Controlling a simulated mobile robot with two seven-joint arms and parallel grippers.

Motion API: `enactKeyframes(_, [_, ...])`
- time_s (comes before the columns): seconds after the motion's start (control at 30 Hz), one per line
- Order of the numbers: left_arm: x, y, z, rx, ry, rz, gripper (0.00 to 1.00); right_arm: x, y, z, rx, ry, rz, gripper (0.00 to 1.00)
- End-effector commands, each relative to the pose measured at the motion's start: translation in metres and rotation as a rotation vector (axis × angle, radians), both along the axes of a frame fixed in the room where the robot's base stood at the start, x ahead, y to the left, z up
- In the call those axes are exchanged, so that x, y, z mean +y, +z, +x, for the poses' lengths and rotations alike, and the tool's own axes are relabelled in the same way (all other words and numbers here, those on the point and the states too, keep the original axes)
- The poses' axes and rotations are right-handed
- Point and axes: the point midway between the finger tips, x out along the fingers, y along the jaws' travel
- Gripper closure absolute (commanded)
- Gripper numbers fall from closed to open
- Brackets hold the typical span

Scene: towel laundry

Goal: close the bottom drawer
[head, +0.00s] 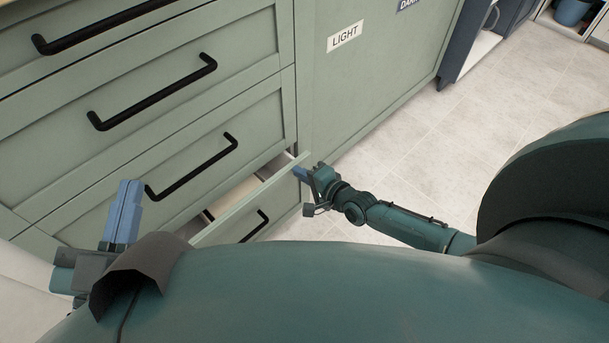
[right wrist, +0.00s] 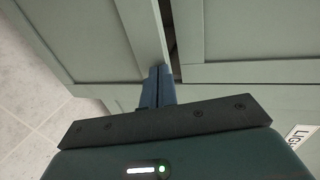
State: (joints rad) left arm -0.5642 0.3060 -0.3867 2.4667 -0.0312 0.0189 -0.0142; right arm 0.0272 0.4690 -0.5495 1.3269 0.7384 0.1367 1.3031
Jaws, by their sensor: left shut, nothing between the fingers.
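The bottom drawer (head: 284,205) is partly open under the green cabinet front, in the head view. A strip of its inside shows behind its top edge, and its black handle (head: 255,226) is partly in view. My right gripper (head: 301,173) is at the drawer front's right end. In the right wrist view its blue fingers (right wrist: 158,85) look shut together against the edge of the drawer front (right wrist: 143,35); the exact contact is hard to see. My left gripper (head: 129,192) is shut and empty, to the left of the drawer, with its fingers pointing up. My own body hides the drawer's lower part.
Several drawers with black handles (head: 192,166) above are shut. A green panel with a LIGHT label (head: 345,36) stands to the right. Pale tiled floor (head: 430,140) is clear on the right. A dark blue cabinet (head: 462,40) stands farther back.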

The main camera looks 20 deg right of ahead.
Motion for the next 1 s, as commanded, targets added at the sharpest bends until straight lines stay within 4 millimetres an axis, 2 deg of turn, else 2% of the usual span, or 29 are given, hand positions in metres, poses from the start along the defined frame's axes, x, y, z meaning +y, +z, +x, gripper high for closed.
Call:
enactKeyframes(0.2, [0.0019, 0.0097, 0.0022, -0.041, 0.0, 0.006, 1.0, 0.0023, -0.0008, 0.0053, 0.002, 0.001, 0.0, 1.0])
enactKeyframes(0.73, [0.0018, 0.0069, 0.0023, -0.039, -0.003, 0.017, 1.0, 0.0028, -0.0002, 0.0057, 0.002, 0.001, 0.0, 1.0])
enactKeyframes(1.0, [0.0014, 0.0065, 0.0022, -0.01, -0.001, 0.011, 1.0, 0.0091, 0.0009, -0.001, 0.002, 0.002, 0.0, 1.0])
